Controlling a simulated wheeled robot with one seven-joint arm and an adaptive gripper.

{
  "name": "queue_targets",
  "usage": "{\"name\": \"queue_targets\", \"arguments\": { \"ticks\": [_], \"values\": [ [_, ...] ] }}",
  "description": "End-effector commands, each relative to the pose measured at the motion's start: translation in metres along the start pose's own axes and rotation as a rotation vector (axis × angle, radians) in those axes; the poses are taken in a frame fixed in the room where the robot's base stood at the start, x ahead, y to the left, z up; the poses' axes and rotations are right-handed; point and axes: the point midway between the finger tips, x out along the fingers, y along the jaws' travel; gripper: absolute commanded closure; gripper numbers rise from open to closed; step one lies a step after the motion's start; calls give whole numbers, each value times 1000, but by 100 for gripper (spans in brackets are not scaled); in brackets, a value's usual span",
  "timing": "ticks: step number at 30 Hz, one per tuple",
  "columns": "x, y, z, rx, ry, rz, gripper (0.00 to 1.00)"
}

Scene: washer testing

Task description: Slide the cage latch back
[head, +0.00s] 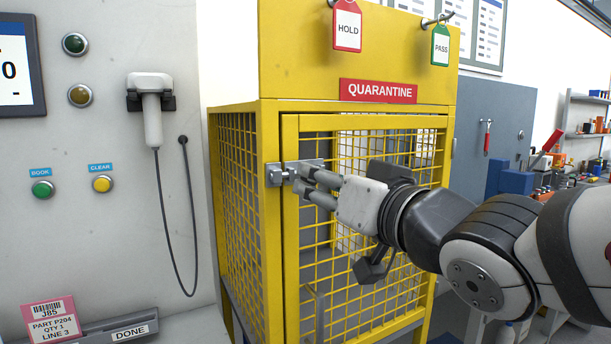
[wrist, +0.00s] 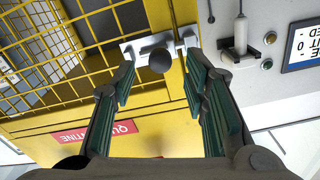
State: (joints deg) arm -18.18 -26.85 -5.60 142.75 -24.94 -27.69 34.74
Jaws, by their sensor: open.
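The cage latch (head: 277,174) is a silvery slide bolt on the yellow quarantine cage, at the upper left edge of the mesh door (head: 345,250). In the wrist view the latch (wrist: 128,49) shows a dark round knob (wrist: 160,60), and its metal parts span the seam between door and frame. My gripper (head: 310,185) is in front of the latch, partly hiding it in the head view. In the wrist view my gripper (wrist: 158,82) is open, with green-padded fingers on either side of the knob. The knob looks apart from both pads.
A red HOLD tag (head: 347,26) and green PASS tag (head: 440,45) hang above the door. Left of the cage, a grey panel carries a handheld scanner (head: 152,120) with a hanging cable, and buttons. A pink part label box (head: 50,318) is at lower left.

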Motion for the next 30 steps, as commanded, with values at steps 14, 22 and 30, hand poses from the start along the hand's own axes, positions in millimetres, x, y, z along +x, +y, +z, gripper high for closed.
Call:
{"name": "queue_targets", "arguments": {
  "ticks": [14,22,30],
  "values": [
    [46,0,0,0,1,1,59],
    [46,0,-1,0,1,1,61],
    [46,0,-1,0,1,1,100]
  ]
}}
